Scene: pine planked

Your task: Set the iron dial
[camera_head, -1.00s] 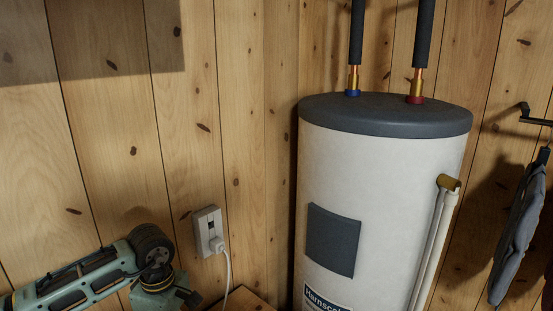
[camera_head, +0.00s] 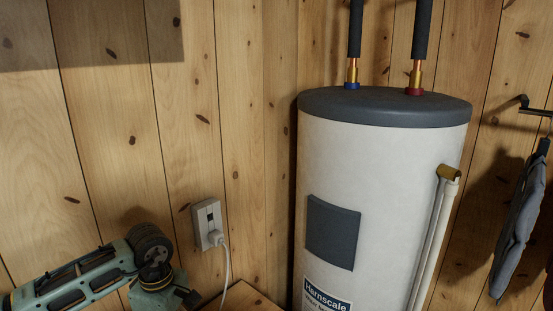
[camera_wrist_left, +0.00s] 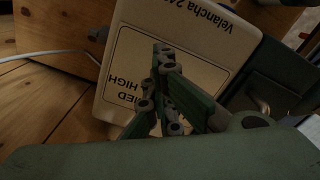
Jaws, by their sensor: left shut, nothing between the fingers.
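In the left wrist view, a pale panel (camera_wrist_left: 205,28) carries upside-down print, with "Velancha" and a framed label (camera_wrist_left: 128,72) reading "HIGH". I cannot tell for sure whether it is part of the iron. No dial can be made out; my fingers cover the middle of the label. My left gripper (camera_wrist_left: 164,55) is shut and empty, its green fingers together in front of the panel. I cannot tell whether they touch it. In the head view only my left arm shows, at the lower left. My right gripper is not in view.
A white water heater (camera_head: 390,160) stands in the corner of the planked walls. A wall outlet (camera_head: 207,222) has a plug and white cord. In the wrist view a white cord (camera_wrist_left: 50,53) lies at the left, near bare wood (camera_wrist_left: 45,110).

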